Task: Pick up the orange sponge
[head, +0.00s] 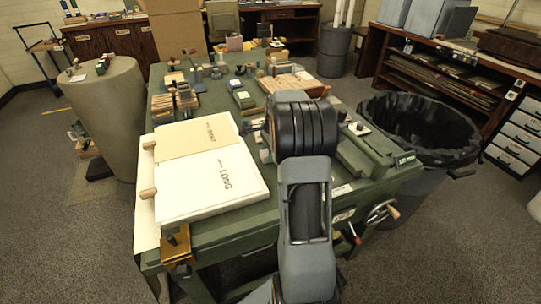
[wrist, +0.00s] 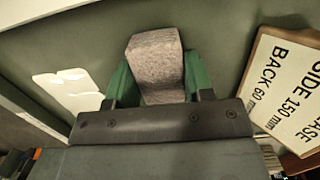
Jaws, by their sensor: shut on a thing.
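In the wrist view my gripper (wrist: 158,78) has its two green fingers on either side of a block (wrist: 154,50) and is shut on it. The block looks greyish pink and speckled, with a paler sloped end, and could be a sponge; it does not look orange here. Its lower end is hidden by the dark gripper body. In the head view my arm hides the gripper and the block. I cannot make out an orange sponge anywhere in the head view.
The green workbench (head: 240,222) is crowded at the back. A large white board (head: 205,200) lies at its left front. A black-lined bin (head: 420,125) stands at its right. In the wrist view a lettered sign (wrist: 290,88) is close on the right.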

